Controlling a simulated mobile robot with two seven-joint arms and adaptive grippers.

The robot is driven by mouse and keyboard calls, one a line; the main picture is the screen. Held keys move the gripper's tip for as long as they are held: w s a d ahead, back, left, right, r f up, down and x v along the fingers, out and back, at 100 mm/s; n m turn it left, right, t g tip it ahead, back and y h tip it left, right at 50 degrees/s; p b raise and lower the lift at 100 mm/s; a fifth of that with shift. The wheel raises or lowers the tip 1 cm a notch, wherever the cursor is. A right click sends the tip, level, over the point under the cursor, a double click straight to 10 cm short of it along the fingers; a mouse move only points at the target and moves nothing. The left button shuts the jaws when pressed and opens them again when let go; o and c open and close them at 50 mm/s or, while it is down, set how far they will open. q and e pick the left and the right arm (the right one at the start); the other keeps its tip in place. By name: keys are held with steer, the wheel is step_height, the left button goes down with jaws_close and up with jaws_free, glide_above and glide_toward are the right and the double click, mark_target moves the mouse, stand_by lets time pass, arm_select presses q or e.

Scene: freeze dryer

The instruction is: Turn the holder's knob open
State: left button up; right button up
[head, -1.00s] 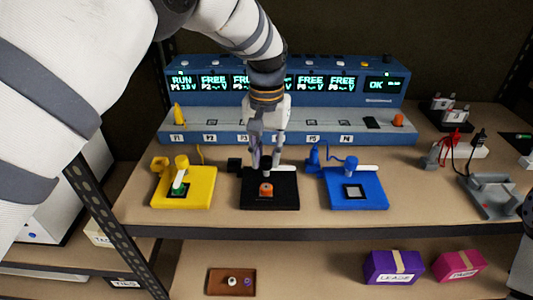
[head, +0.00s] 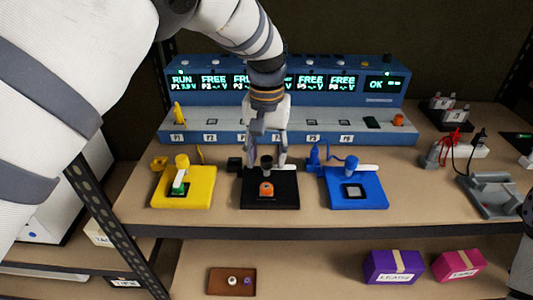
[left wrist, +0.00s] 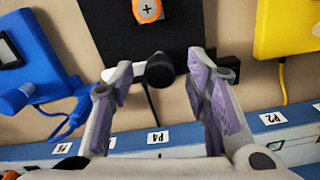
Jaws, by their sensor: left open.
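The black holder (head: 285,190) stands in the middle of the bench, with an orange piece (head: 266,189) on its front part. Its round black knob (head: 267,161) rises behind that piece; the knob also shows in the left wrist view (left wrist: 159,70). My left gripper (head: 267,157) is open over the back of the holder. In the left wrist view its two purple-padded fingers (left wrist: 158,76) stand on either side of the knob, with visible gaps in that picture. I cannot tell whether the fingertips are level with the knob. My right gripper is not in view.
A yellow holder (head: 200,199) stands left and a blue holder (head: 372,201) right, both close by. Behind is a blue console (head: 390,132) with lit displays.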

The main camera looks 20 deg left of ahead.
mark_target(266, 158)
arm_select(q)
step_height(266, 158, up, 12)
stand_by(0.3)
